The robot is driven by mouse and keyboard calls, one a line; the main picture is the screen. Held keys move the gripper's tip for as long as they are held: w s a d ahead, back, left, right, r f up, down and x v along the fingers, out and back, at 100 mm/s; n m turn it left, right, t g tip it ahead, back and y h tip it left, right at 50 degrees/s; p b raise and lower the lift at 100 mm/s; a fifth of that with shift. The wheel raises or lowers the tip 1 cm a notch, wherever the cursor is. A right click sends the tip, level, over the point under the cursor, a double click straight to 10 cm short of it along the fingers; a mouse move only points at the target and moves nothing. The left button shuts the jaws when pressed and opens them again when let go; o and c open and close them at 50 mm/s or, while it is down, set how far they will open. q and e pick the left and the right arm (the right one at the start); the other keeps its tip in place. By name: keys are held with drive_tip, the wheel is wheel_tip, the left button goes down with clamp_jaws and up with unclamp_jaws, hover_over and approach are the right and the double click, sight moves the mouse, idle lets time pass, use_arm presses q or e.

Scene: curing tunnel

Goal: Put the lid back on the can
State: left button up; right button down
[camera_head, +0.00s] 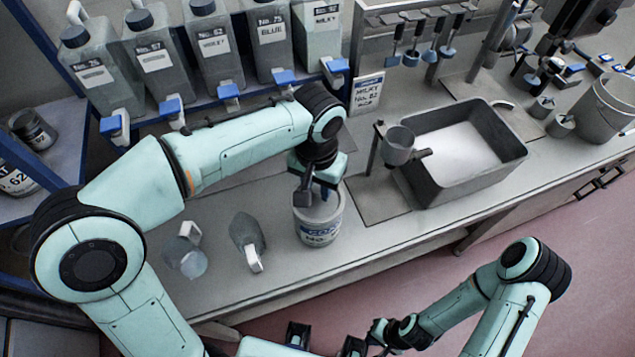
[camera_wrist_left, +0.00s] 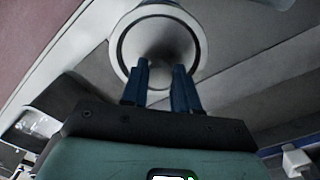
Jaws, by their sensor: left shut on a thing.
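The can (camera_head: 318,232) stands upright on the bench near its front edge, a pale tin with a blue-and-white label. My left gripper (camera_head: 317,190) points down over the can's top. In the left wrist view the two blue fingers (camera_wrist_left: 162,75) are close together over a round grey disc with a dark ring, which looks like the lid (camera_wrist_left: 150,40). The disc lies within the outline of the can's rim (camera_wrist_left: 203,38). The grip point is hidden between the fingers, and I cannot tell whether the lid touches the can. My right gripper (camera_head: 378,333) is low in front of the bench, its fingers unclear.
Labelled bottles (camera_head: 217,48) line the back. A bucket (camera_head: 604,108) stands far right.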

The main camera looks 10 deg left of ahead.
use_arm(q)
drive_tip(key=o, duration=1.6)
use_arm(e)
drive_tip(key=shift+r, duration=0.1)
use_arm(q)
drive_tip(key=shift+r+p, duration=1.3)
drive_tip(key=shift+r, duration=0.75)
drive_tip(key=shift+r+p, duration=0.85)
drive_tip(key=shift+r, duration=0.55)
use_arm(e)
drive_tip(key=w+r, duration=0.4)
drive_tip(key=r, duration=0.1)
drive_tip(key=shift+w+r+t, duration=0.25)
drive_tip(key=shift+r+t, duration=0.05)
drive_tip(key=shift+r, duration=0.05)
use_arm(q)
clamp_jaws()
